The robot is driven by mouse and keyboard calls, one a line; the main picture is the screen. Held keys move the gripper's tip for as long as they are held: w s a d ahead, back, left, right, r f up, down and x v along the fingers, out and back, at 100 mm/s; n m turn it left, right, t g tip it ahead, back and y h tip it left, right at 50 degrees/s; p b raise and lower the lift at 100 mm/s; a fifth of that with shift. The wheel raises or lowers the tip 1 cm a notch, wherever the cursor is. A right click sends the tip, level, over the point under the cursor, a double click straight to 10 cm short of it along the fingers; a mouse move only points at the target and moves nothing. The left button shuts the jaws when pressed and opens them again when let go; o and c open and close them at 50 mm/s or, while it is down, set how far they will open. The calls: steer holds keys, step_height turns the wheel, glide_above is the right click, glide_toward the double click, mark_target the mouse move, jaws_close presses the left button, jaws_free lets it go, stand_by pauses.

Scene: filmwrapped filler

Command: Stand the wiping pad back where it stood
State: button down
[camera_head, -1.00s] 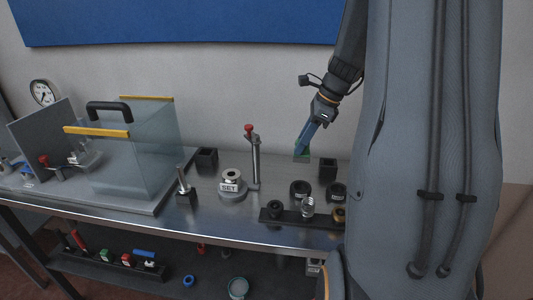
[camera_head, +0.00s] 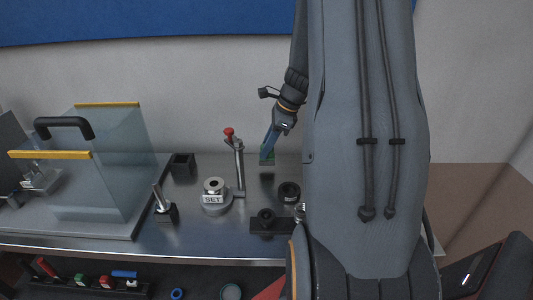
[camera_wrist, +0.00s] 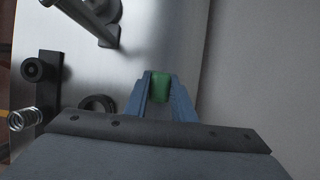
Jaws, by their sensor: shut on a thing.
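My gripper (camera_head: 268,150) has long blue fingers, pointing down at the back of the bench near the wall. It is shut on the wiping pad (camera_head: 266,159), a small green block with a darker lower part. In the wrist view the green pad (camera_wrist: 160,87) shows between the two blue fingertips. The pad is right of the red-knobbed post and behind the black ring. I cannot tell whether its underside touches the steel bench top (camera_head: 212,238) or hangs just above it. An open black square holder (camera_head: 183,165) stands empty-looking further left.
The red-knobbed post (camera_head: 239,165) and the SET-marked base (camera_head: 214,197) stand left of the gripper. A black ring (camera_head: 289,191) and a black rack (camera_head: 268,224) lie in front. A clear guard (camera_head: 110,160) with a black handle stands at left. My arm hides the bench's right part.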

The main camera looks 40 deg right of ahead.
steer(key=shift+f, duration=1.45)
steer(key=shift+f, duration=0.15)
steer(key=c, duration=1.5)
jaws_free()
steer(key=b+v, duration=0.2)
steer(key=v, duration=1)
steer(key=shift+r, duration=0.2)
